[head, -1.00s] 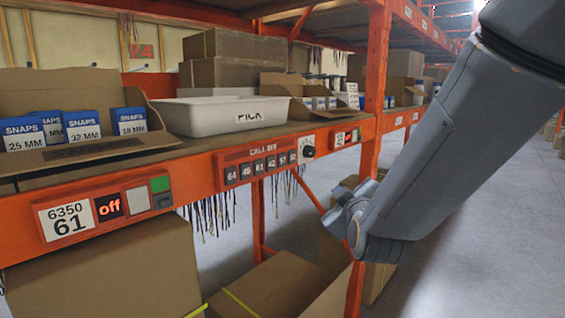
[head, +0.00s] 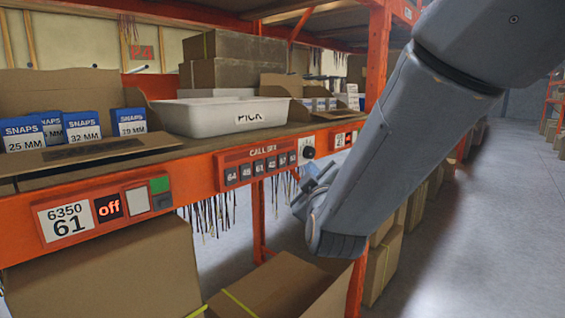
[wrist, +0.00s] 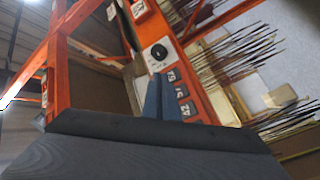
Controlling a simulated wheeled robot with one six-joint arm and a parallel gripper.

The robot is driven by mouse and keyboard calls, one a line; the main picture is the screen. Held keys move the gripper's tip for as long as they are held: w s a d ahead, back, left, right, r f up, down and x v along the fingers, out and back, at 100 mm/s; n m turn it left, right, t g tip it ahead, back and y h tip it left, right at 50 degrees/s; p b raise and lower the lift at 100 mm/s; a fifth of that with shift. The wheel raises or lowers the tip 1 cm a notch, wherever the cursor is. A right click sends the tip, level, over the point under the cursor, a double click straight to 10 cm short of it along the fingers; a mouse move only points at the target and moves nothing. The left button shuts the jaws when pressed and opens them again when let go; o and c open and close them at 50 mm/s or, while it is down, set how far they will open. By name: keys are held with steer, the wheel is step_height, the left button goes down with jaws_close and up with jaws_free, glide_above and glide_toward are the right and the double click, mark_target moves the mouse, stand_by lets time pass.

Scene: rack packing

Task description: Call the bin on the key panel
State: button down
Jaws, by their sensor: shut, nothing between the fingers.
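The red CALL BIN key panel (head: 232,158) is on the orange shelf beam, with a row of dark numbered keys. A key that appears to read 61 (head: 258,167) is third from the left. In the wrist view, the panel's key 42 (wrist: 187,109) and two neighbouring keys show beside my fingers. My gripper (head: 318,178) is right of and below the panel in the head view, apart from the keys. In the wrist view my gripper (wrist: 160,78) is shut and empty, its fingers overlapping the panel's edge. The remaining keys are hidden there.
A black dial (head: 308,153) sits right of the keys. A label reading 6350 61 (head: 66,220) and a display reading off (head: 109,207) are on the left beam. A white PICK bin (head: 195,118) is on the shelf. An orange upright (head: 376,60) stands near my arm.

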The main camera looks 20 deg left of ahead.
steer(key=shift+w+a, duration=0.4)
steer(key=shift+a, duration=0.5)
steer(key=shift+w+a, duration=0.35)
steer(key=shift+a, duration=0.6)
steer(key=shift+w+a, duration=0.4)
steer(key=shift+a, duration=0.5)
steer(key=shift+w+a, duration=0.15)
steer(key=shift+a, duration=0.2)
steer(key=shift+w+a, duration=0.15)
steer(key=shift+a, duration=0.25)
stand_by(0.6)
stand_by(0.3)
steer(key=shift+s+d, duration=0.35)
steer(key=shift+d, duration=0.45)
steer(key=d, duration=0.1)
steer(key=s+d, duration=0.1)
steer(key=d, duration=0.1)
steer(key=s+d, duration=0.1)
steer(key=shift+d+p, duration=0.3)
